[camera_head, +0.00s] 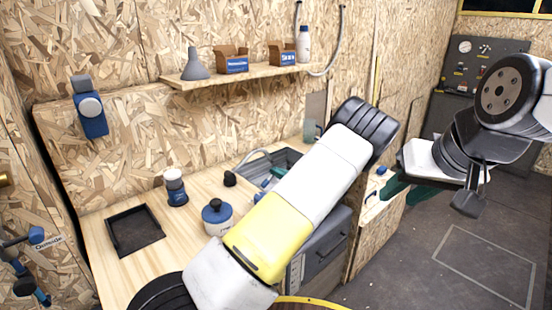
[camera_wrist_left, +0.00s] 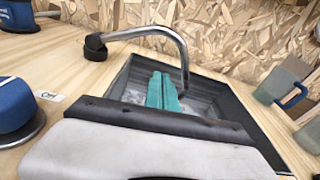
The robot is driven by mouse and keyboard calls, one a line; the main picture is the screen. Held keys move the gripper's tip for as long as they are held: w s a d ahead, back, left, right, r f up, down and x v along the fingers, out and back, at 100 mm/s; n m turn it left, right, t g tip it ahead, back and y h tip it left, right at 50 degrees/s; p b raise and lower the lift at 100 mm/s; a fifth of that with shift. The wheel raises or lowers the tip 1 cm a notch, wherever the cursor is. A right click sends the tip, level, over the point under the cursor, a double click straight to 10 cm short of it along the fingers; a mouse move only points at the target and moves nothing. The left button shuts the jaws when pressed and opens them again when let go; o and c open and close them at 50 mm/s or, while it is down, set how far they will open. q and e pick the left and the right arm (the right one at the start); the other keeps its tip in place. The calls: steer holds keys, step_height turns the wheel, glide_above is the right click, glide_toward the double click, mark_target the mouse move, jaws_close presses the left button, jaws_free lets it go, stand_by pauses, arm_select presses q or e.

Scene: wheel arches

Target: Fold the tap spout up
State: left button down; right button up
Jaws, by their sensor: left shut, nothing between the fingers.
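The tap has a dark round base (camera_head: 230,179) on the counter and a curved metal spout (camera_head: 258,152) reaching over the sink (camera_head: 290,158). In the left wrist view, the spout (camera_wrist_left: 150,31) runs right from its base (camera_wrist_left: 95,46) and bends down over the sink basin (camera_wrist_left: 225,100). My left gripper (camera_wrist_left: 163,90) is shut and empty, its teal fingers just left of the spout's hanging end. In the head view, my left gripper (camera_head: 272,177) is partly hidden by my own arm. My right gripper (camera_head: 395,189) is away to the right, beyond the counter; its opening is unclear.
A blue-lidded pot (camera_head: 217,218), a dark blue jar (camera_head: 176,188) and a black tray (camera_head: 135,230) stand on the counter left of the sink. A jug with a blue handle (camera_wrist_left: 275,85) stands right of the sink.

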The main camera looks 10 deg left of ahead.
arm_select(q)
steer(key=w+a+r, duration=0.2)
steer(key=w+a, duration=0.3)
steer(key=a, duration=0.2)
steer(key=shift+r, duration=0.25)
steer(key=shift+a+r, duration=0.1)
steer(key=shift+r, duration=0.05)
stand_by(0.3)
